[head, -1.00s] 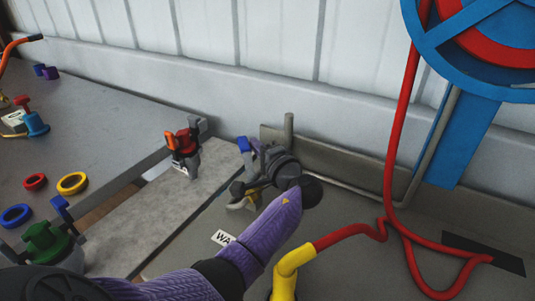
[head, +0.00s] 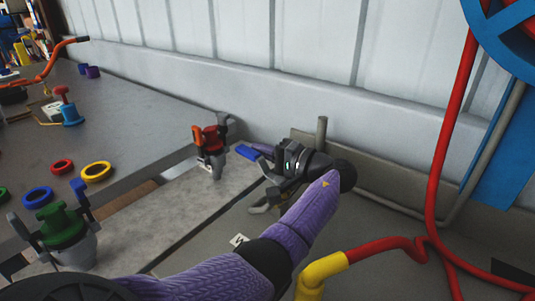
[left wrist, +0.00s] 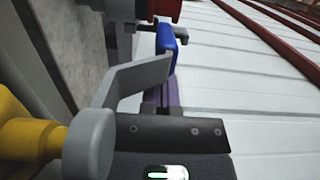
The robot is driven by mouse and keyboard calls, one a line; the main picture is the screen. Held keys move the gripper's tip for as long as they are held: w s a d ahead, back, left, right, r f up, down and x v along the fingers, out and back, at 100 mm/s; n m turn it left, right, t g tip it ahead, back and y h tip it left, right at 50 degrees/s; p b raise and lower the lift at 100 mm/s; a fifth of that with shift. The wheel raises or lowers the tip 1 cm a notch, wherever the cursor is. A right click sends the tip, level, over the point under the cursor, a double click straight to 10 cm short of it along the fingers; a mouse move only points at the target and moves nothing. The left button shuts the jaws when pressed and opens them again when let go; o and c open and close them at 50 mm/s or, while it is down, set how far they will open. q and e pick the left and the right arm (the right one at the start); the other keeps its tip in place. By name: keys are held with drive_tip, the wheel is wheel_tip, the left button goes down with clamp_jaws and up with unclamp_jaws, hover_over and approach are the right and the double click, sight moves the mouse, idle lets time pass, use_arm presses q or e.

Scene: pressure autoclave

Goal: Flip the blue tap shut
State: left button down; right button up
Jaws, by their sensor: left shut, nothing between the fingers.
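The blue tap's handle (head: 247,153) shows just left of my left gripper in the head view, tilted over. In the left wrist view the blue grip (left wrist: 166,42) sits at the end of a grey arm (left wrist: 140,80) with a round pivot (left wrist: 88,140). My right gripper is not in view.
A red valve with an orange handle (head: 210,142) stands left of the tap. A green valve (head: 62,225) with a blue lever is at lower left. A red hose (head: 447,140) and yellow elbow (head: 320,272) are at right. A grey wall (head: 300,50) stands behind.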

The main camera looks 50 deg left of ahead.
use_arm(q)
drive_tip(key=shift+s+g, duration=0.1)
drive_tip(key=shift+g, duration=0.2)
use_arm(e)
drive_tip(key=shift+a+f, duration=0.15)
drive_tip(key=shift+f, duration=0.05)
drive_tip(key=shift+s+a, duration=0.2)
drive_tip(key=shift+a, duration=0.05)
use_arm(q)
wheel_tip(320, 180, up, 10)
drive_tip(key=p, duration=0.4)
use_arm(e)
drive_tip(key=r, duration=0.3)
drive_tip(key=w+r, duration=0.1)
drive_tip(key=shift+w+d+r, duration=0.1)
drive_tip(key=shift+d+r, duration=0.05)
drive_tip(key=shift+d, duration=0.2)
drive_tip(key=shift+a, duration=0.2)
